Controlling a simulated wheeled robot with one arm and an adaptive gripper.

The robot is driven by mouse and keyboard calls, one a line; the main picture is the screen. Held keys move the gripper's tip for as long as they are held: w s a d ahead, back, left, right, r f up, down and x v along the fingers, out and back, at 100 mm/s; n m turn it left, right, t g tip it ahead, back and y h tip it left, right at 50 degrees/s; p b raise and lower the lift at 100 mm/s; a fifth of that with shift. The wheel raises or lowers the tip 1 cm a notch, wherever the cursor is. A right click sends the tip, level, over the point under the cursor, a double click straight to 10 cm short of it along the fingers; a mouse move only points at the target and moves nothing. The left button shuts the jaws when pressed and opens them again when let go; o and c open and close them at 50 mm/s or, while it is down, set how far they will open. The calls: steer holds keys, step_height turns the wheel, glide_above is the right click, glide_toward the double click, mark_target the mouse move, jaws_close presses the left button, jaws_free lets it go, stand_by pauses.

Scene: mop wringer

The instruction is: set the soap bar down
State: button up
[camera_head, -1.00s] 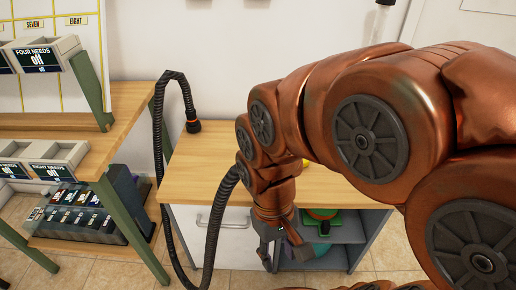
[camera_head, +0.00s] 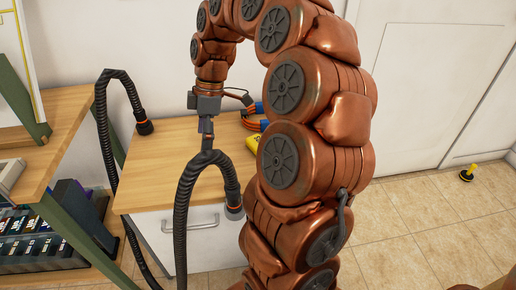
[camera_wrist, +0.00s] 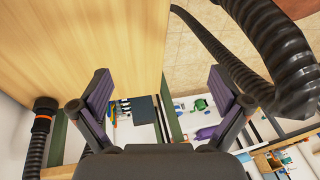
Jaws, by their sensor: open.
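My gripper (camera_head: 206,138) hangs over the front left part of the wooden worktop (camera_head: 160,150). In the wrist view its two purple-padded fingers (camera_wrist: 160,76) are spread wide, with nothing between them. I cannot pick out a soap bar for certain in any view. A small yellow object (camera_head: 252,143) lies on the worktop behind my arm, partly hidden, and I cannot tell what it is. In the wrist view the worktop (camera_wrist: 85,45) fills the upper left, with its edge running beside the gap between the fingers.
A black ribbed hose (camera_head: 128,88) arches at the worktop's left end. Another ribbed hose (camera_head: 183,210) loops in front of the white drawer (camera_head: 205,235). Orange and blue items (camera_head: 255,110) lie at the back. A shelf unit (camera_head: 75,120) stands left.

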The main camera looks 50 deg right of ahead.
steer(key=w+d+f+n+t+b, duration=0.1)
steer(key=w+d+f+n, duration=0.15)
steer(key=d, duration=1.05)
glide_toward(258, 142)
steer(key=shift+w+a+f+n+t+y+b, duration=0.15)
steer(key=shift+a+f+n+t, duration=0.1)
steer(key=shift+f, duration=0.25)
steer(key=shift+a+f+n+t+y+b, duration=0.2)
steer(key=shift+a+f, duration=0.1)
steer(key=shift+f, duration=0.2)
steer(key=shift+d+f, duration=0.15)
steer(key=shift+f, duration=0.05)
steer(key=shift+x, duration=1)
steer(key=x, duration=0.1)
steer(key=b+x, duration=0.1)
steer(key=x, duration=0.1)
steer(key=b+x, duration=0.1)
steer(key=shift+s+d+f, duration=0.15)
steer(key=shift+s+f, duration=0.2)
steer(key=shift+f, duration=0.5)
steer(key=shift+w, duration=0.1)
steer(key=c, duration=1.1)
